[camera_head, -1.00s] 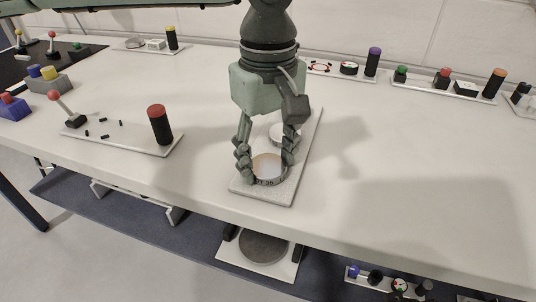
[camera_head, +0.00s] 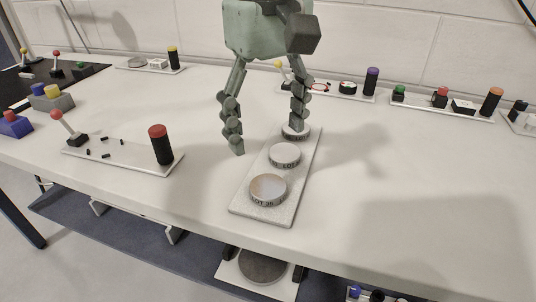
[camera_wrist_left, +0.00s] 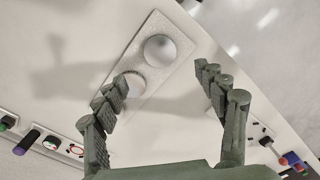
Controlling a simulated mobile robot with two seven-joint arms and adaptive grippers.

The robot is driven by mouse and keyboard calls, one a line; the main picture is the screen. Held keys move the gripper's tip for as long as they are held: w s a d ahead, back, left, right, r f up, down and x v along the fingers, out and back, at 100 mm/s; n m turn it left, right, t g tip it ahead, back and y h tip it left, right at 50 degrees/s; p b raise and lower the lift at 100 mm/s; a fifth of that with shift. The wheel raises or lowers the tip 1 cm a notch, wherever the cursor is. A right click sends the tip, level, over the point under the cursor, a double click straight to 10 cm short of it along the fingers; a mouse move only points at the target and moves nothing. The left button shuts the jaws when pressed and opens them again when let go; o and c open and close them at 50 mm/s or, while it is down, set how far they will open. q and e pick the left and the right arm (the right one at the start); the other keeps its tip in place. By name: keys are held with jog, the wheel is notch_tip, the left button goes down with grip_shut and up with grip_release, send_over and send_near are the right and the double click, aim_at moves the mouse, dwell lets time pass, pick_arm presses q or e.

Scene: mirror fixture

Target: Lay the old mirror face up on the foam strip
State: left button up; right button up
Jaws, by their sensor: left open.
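The pale foam strip (camera_head: 296,190) lies on the bench and also shows in the left wrist view (camera_wrist_left: 150,22). I cannot tell which disc is the old mirror. My left gripper (camera_head: 268,140) is open and empty, above the strip's far half.
A plate with a red-topped black cylinder (camera_head: 161,146) and a red-knobbed lever stands left. Small fixtures line the back wall, including a purple-topped post (camera_head: 371,80). Below the front edge is a dark round disc (camera_head: 262,267) on a white plate.

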pick_arm(q)
jog(key=shift+r, duration=1.4)
